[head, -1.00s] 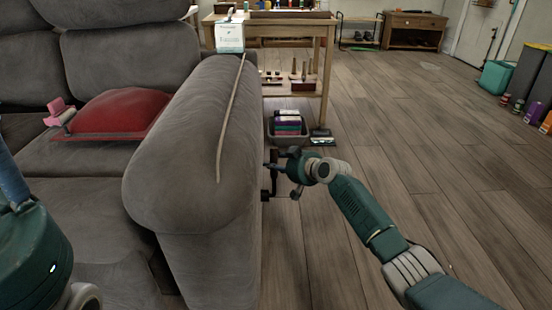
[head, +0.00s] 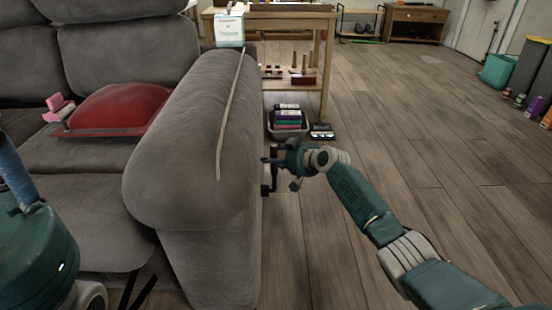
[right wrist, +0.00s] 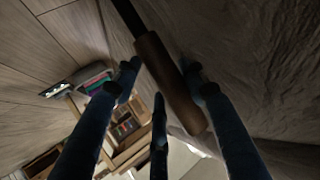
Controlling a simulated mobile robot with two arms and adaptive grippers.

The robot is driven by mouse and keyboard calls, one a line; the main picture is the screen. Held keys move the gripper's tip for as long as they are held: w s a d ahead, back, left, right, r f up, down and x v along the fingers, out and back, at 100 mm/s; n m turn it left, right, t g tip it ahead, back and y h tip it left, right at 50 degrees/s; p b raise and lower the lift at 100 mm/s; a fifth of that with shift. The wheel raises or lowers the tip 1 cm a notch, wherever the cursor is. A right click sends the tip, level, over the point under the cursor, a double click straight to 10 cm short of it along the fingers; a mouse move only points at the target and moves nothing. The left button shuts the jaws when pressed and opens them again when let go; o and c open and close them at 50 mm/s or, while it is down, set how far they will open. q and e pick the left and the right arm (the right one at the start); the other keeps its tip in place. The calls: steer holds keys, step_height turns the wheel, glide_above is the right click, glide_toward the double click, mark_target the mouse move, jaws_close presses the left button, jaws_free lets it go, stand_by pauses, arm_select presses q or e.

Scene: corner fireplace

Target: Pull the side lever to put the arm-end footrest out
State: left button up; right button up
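The side lever (right wrist: 166,78) shows in the right wrist view as a dark rod with a brown wooden grip beside the grey sofa side. In the head view its dark lower parts (head: 267,188) show below my right gripper (head: 268,160). The right gripper's blue fingers (right wrist: 165,75) are apart on both sides of the grip; firm contact is not clear. The grey sofa (head: 195,130) has its wide arm facing me. My left gripper (head: 140,288) shows only as thin dark fingers at the bottom edge, partly out of frame. The footrest cannot be made out.
A box (head: 229,30) and a thin stick (head: 230,115) lie on the sofa arm. A red cushion (head: 115,105) rests on the seat.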

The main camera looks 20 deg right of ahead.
steer(key=shift+d, duration=0.2)
steer(key=v, duration=1.2)
steer(key=shift+a, duration=0.15)
steer(key=shift+s+f, duration=0.1)
steer(key=shift+s, duration=0.05)
